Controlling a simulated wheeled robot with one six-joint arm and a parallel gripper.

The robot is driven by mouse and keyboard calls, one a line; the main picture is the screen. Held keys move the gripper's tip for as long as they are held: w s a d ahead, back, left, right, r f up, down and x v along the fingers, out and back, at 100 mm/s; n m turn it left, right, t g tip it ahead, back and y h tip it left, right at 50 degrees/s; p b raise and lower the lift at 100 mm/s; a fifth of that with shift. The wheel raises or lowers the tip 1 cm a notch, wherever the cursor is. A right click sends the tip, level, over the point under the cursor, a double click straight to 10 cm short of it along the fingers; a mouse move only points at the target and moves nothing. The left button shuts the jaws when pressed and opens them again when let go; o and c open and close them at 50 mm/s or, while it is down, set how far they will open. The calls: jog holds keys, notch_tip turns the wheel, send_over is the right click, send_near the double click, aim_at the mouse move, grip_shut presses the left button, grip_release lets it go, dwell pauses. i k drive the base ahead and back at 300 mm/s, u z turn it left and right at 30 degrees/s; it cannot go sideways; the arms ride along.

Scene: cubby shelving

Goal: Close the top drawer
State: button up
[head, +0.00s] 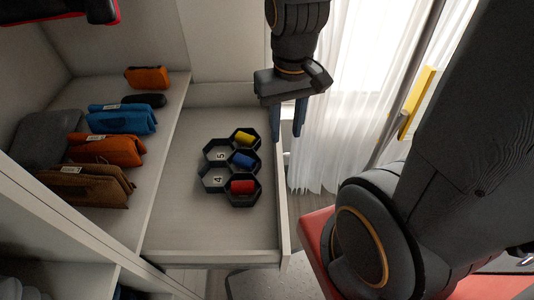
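The top drawer (165,235) is pulled out from the pale shelving and open. Its front panel (284,215) is on the right side of the drawer. A black hexagonal organizer (215,188) lies inside, with a yellow roll (245,138), a blue roll (243,160) and a red roll (243,187) in its cells. My gripper (287,120) points down at the far end of the front panel, its two blue-grey fingers apart. One finger appears on the drawer's side of the panel and the other near its outer side. I cannot tell whether they touch it.
Orange, blue and brown pouches (108,150) lie on the shelf surface left of the drawer. A white curtain (345,100) hangs behind, right of my gripper. A red surface (318,250) is at the lower right, near the drawer front.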

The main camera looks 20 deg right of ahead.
aim_at(195, 222)
jog(key=u, duration=1.8)
jog(key=k, duration=0.7)
jog(key=z, duration=1.6)
jog(key=i, duration=0.1)
jog(key=z, duration=0.15)
